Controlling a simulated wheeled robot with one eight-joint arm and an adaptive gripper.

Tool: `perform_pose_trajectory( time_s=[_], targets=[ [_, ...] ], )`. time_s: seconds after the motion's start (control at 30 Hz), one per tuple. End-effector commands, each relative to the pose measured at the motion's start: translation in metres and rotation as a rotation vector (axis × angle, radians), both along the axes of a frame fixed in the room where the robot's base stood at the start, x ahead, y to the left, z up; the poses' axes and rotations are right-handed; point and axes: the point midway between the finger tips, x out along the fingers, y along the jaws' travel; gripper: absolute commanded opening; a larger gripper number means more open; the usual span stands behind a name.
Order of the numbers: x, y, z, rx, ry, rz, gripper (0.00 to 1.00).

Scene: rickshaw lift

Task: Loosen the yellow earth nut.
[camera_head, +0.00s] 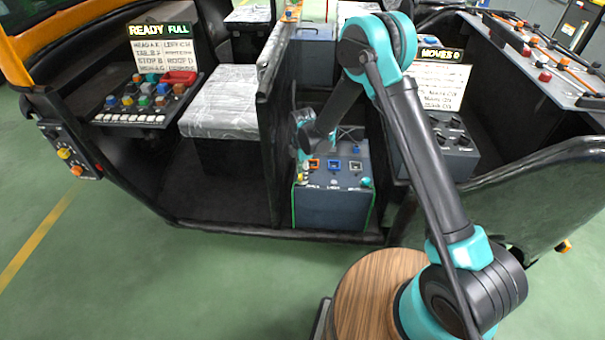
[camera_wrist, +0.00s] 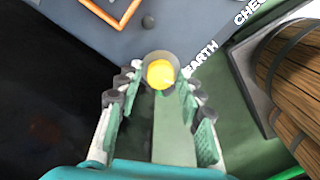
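The yellow earth nut (camera_wrist: 160,74) shows in the wrist view, seated in a grey round collar beside the printed word EARTH on a dark grey box (camera_wrist: 105,40). My gripper (camera_wrist: 160,82) is open, with one finger on each side of the nut. A gap seems to show between the nut and each finger; the exact contact is unclear. In the head view the box (camera_head: 332,207) stands on the vehicle floor, and my gripper (camera_head: 303,167) reaches down over its left side, largely hiding the nut.
An orange-framed socket (camera_head: 314,164) and a blue one (camera_head: 335,164) sit on the box top. A dark upright panel (camera_head: 265,130) stands close on the left, beside a wrapped seat (camera_head: 225,103). A button console (camera_head: 145,100) is farther left.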

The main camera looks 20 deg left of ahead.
Motion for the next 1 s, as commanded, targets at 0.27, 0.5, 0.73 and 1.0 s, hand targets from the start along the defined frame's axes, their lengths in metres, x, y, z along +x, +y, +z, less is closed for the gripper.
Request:
perform_pose_trajectory(
  time_s=[0.27,0.5,0.73,1.0],
  targets=[
    [0.000,0.000,0.000,-0.001,0.001,0.000,0.49],
    [0.000,0.000,0.012,-0.001,0.001,0.000,0.49],
    [-0.001,0.000,0.055,-0.001,0.001,0.000,0.49],
    [0.000,0.000,0.103,-0.001,0.001,0.000,0.49]
  ],
)
